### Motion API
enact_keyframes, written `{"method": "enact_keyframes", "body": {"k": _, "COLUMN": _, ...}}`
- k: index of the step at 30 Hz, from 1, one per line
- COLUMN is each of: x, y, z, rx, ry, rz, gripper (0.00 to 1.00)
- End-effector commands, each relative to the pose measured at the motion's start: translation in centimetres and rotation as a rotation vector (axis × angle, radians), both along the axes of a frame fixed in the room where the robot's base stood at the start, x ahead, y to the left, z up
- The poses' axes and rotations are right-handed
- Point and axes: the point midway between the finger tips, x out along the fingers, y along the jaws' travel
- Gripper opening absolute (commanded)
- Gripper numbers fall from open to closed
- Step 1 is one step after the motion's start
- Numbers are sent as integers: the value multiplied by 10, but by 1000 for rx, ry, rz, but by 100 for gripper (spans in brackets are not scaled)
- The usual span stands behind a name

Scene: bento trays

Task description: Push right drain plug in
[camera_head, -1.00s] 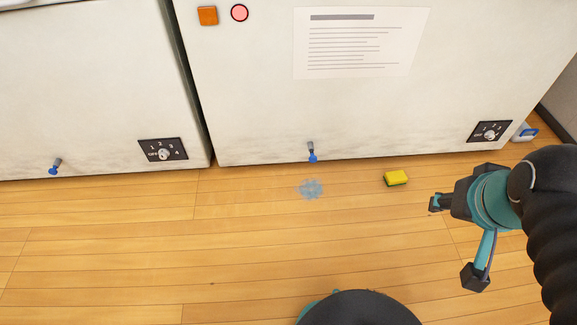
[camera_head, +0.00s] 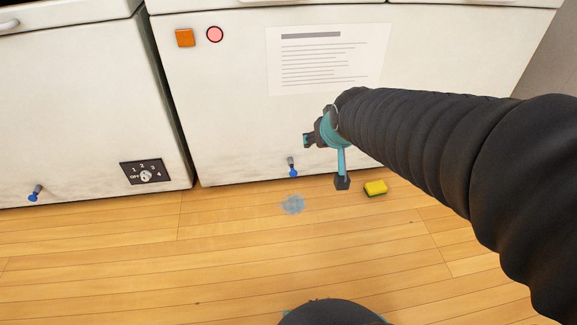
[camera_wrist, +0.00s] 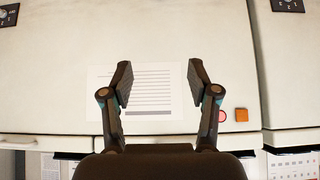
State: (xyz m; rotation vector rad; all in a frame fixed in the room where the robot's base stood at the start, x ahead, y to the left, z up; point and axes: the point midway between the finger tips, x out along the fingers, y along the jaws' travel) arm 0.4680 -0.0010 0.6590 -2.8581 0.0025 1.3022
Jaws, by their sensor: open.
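The right drain plug (camera_head: 292,168) is a blue-ended grey spout low on the front of the right white chest freezer (camera_head: 232,115). A similar left drain plug (camera_head: 35,193) is on the left freezer. My gripper (camera_head: 326,160) is open and empty, in front of the right freezer. In the head view its fingers show just right of and above the right plug, apart from it. In the wrist view my gripper (camera_wrist: 160,85) has both fingers spread before the freezer front and paper notice (camera_wrist: 145,90). No plug shows there.
A pale blue puddle (camera_head: 292,204) lies on the wood floor below the right plug. A yellow sponge (camera_head: 375,188) lies right of it. A dial panel (camera_head: 145,172) is on the left freezer. An orange square (camera_head: 185,38) and red light (camera_head: 215,34) sit high on the right freezer.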

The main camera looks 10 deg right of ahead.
Motion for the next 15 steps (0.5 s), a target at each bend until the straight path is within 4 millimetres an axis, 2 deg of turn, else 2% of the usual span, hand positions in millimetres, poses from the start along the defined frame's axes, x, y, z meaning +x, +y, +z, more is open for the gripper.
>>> {"method": "enact_keyframes", "body": {"k": 1, "x": 20, "y": 1, "z": -15, "rx": 0, "ry": -16, "rz": 1, "gripper": 60}}
{"method": "enact_keyframes", "body": {"k": 6, "x": 83, "y": 1, "z": -49, "rx": 0, "ry": -108, "rz": 3, "gripper": 60}}
{"method": "enact_keyframes", "body": {"k": 11, "x": 135, "y": 1, "z": -88, "rx": 0, "ry": -195, "rz": 1, "gripper": 60}}
{"method": "enact_keyframes", "body": {"k": 15, "x": 175, "y": 1, "z": -128, "rx": 0, "ry": -271, "rz": 1, "gripper": 60}}
